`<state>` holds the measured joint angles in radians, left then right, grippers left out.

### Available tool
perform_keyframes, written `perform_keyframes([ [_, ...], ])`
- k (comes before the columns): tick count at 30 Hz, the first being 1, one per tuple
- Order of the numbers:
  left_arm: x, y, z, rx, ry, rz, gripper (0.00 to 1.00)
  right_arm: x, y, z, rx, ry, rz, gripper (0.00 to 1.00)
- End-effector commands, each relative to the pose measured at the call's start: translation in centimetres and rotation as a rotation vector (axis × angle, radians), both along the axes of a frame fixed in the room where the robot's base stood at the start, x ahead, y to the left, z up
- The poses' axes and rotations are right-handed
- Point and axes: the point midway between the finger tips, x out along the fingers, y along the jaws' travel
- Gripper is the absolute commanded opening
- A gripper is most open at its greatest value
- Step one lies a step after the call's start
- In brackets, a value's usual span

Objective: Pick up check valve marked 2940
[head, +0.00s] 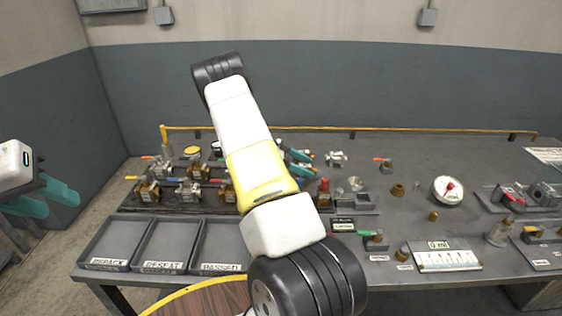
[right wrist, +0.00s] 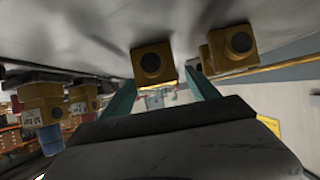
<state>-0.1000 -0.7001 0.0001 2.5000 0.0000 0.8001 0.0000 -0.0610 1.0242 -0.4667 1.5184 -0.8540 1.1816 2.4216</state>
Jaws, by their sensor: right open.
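Several brass valves (head: 149,191) stand in rows on a dark pallet (head: 185,209) at the left of the bench. No marking 2940 is readable, so I cannot tell which is the check valve. My right gripper (head: 299,161) is mostly hidden behind my own arm in the head view, over the pallet's right side. In the right wrist view the right gripper (right wrist: 160,92) is open, with a brass fitting (right wrist: 153,62) near the gap between its teal fingers. I cannot tell whether they touch. My left gripper (head: 48,197) is open and empty at the left edge, away from the bench.
Three grey trays stand at the front left: REPACK (head: 112,243), RESEAT (head: 167,246) and PASSED (head: 218,246). A gauge (head: 447,190), small fittings and a white chart (head: 447,261) lie to the right. A yellow rail (head: 400,130) runs along the back.

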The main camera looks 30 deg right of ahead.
Motion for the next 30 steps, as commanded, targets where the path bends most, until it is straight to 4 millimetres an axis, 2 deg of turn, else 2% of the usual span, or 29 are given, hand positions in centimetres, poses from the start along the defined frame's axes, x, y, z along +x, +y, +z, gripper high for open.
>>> perform_keyframes([
  [4, 0.0, 0.0, 0.0, 0.000, 0.000, 0.000, 0.36, 0.0, 0.1, 0.0, 0.000, 0.000, 0.001, 0.67],
  [12, 0.0, 0.0, 0.0, 0.000, 0.000, 0.000, 0.36, 0.1, 0.1, 0.0, 0.000, 0.000, 0.001, 0.14],
  [14, 0.0, 0.0, 0.0, 0.000, 0.000, 0.000, 0.36, 0.1, 0.1, 0.0, 0.000, 0.000, 0.001, 0.02],
  [15, 0.0, 0.0, 0.0, 0.000, 0.000, 0.000, 0.36, 0.1, 0.1, 0.0, 0.000, 0.000, 0.001, 0.00],
  [25, 0.0, 0.0, 0.0, 0.000, 0.000, 0.000, 0.36, 0.1, 0.1, 0.3, 0.000, -0.001, 0.002, 0.00],
  [30, 0.0, 0.0, 0.0, 0.000, 0.000, 0.000, 0.36, 0.1, 0.1, 2.5, -0.002, -0.004, 0.001, 0.00],
])
